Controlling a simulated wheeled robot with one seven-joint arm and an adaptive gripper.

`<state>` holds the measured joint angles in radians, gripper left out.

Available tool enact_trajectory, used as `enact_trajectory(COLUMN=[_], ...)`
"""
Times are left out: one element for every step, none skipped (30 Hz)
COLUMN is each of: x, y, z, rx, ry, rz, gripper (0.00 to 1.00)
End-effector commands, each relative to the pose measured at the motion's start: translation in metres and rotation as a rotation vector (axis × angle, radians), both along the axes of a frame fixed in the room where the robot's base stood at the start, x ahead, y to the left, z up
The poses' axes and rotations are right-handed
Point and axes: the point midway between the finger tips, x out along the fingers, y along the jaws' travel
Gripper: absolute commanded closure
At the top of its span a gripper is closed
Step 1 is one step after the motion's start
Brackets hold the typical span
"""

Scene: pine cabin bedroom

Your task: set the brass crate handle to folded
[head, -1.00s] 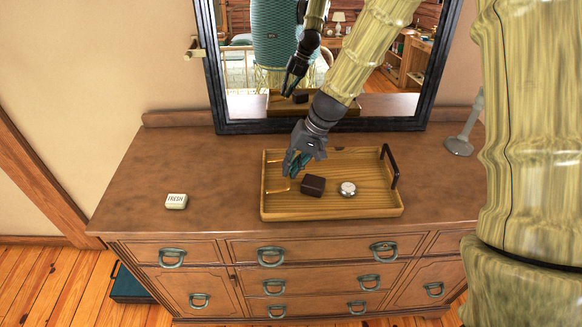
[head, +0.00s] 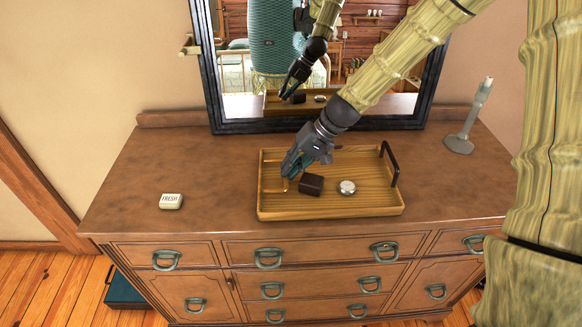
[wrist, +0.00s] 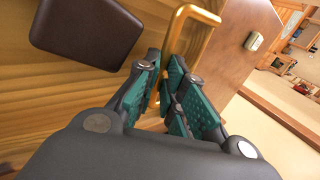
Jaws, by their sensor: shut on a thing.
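The wooden crate (head: 330,212) is a shallow tray on the dresser. Its brass handle (wrist: 203,22) is a gold U-shaped bar; in the head view it is at the crate's left end, mostly hidden by my gripper. My gripper (head: 288,172) reaches down there from the upper right. In the wrist view its teal-padded fingers (wrist: 172,92) are shut on one side of the brass handle. The handle's exact tilt is hard to tell. A dark handle (head: 391,163) stands up at the crate's right end.
Inside the crate are a dark brown box (head: 311,185), close to my gripper, and a round silver-topped tin (head: 347,188). A white "FRESH" block (head: 171,201) lies left on the dresser (head: 150,170). A grey candlestick (head: 462,140) stands right. A mirror (head: 215,100) rises behind.

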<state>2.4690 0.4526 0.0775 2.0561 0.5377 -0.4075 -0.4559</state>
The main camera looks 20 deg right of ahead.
Motion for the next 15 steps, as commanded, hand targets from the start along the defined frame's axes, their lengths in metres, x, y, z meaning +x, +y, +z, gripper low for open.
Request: enact_trajectory(x=[-0.0010,-0.0010,-0.0010,-0.0011,-0.0011,-0.0011,-0.0010,-0.0010,-0.0009,-0.0008,-0.0008,-0.0007,-0.0007,-0.0007,-0.0006], y=[-0.0002,-0.0002,-0.0002,-0.0001,-0.0002,-0.0002,-0.0003,-0.0002,-0.0002,-0.0003,-0.0002,-0.0003,-0.0003,-0.0003,-0.0004], z=[-0.0016,-0.0018,-0.0018,-0.0019,-0.0019,-0.0019,-0.0018,-0.0018,-0.0016,-0.0016,-0.0015,-0.0014,-0.0014,-0.0014,-0.0013], rx=[0.000,-0.001,-0.001,-0.001,-0.001,-0.001,-0.001,-0.001,-0.001,-0.001,-0.002,-0.002,-0.002,-0.002,-0.002], ry=[0.002,0.003,0.003,0.003,0.003,0.003,0.003,0.003,0.003,0.003,0.002,0.002,0.002,0.002,0.002], rz=[0.000,0.000,0.000,0.000,0.000,0.000,0.000,0.000,0.000,0.000,0.000,0.000,0.000,0.000,0.000], gripper=[1.00,1.00,1.00,1.00,0.84,0.77,0.71,0.67,0.67,0.67,0.67,0.67,0.67,0.67,0.67])
